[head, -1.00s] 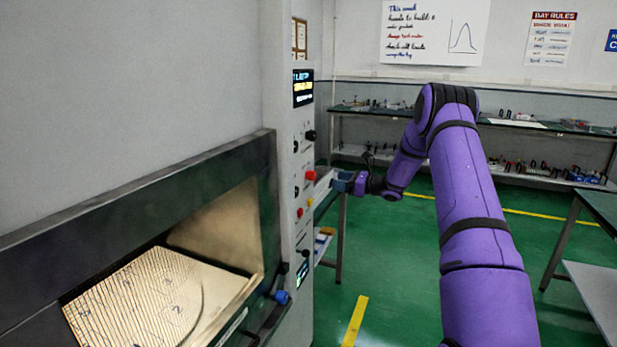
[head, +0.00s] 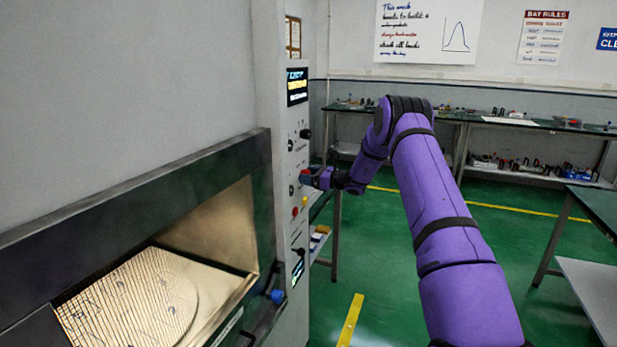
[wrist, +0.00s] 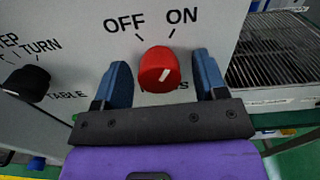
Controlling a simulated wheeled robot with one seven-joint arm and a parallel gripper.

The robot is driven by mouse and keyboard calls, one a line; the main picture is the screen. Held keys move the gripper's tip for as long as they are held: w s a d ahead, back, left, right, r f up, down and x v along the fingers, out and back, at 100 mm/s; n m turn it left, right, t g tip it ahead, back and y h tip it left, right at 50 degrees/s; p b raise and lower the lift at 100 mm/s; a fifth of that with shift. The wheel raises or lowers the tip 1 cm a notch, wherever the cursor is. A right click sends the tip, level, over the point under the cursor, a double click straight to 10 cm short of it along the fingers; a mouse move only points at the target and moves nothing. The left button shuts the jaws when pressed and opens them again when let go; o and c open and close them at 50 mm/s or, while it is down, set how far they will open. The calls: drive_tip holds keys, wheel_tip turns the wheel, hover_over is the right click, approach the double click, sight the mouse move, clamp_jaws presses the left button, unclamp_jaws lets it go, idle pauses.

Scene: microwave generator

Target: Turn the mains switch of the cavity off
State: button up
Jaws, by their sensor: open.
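The mains switch (wrist: 158,70) is a red round knob with a white pointer mark, on the light grey control panel (wrist: 75,30). OFF is printed at its upper left and ON at its upper right; the white mark leans up and right, toward ON. My gripper (wrist: 160,82) is open, with one blue finger on each side of the knob and visible gaps between. In the head view my gripper (head: 305,176) is at the panel edge and mostly hides the knob. The cavity (head: 215,225) is open at the left, with a ribbed plate inside.
A black turntable knob (wrist: 27,83) sits left of the mains switch. A display (head: 297,86) and another black knob (head: 305,133) are above it; small red and yellow buttons (head: 300,205) are below.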

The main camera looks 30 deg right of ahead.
drive_tip(key=shift+c, duration=0.3)
drive_tip(key=c, duration=0.9)
drive_tip(key=shift+n, duration=0.3)
drive_tip(key=n, duration=0.5)
drive_tip(key=shift+d, duration=0.1)
drive_tip(key=n, duration=0.6)
drive_tip(key=shift+n, duration=0.3)
drive_tip(key=o, duration=1)
drive_tip(key=shift+c, duration=0.2)
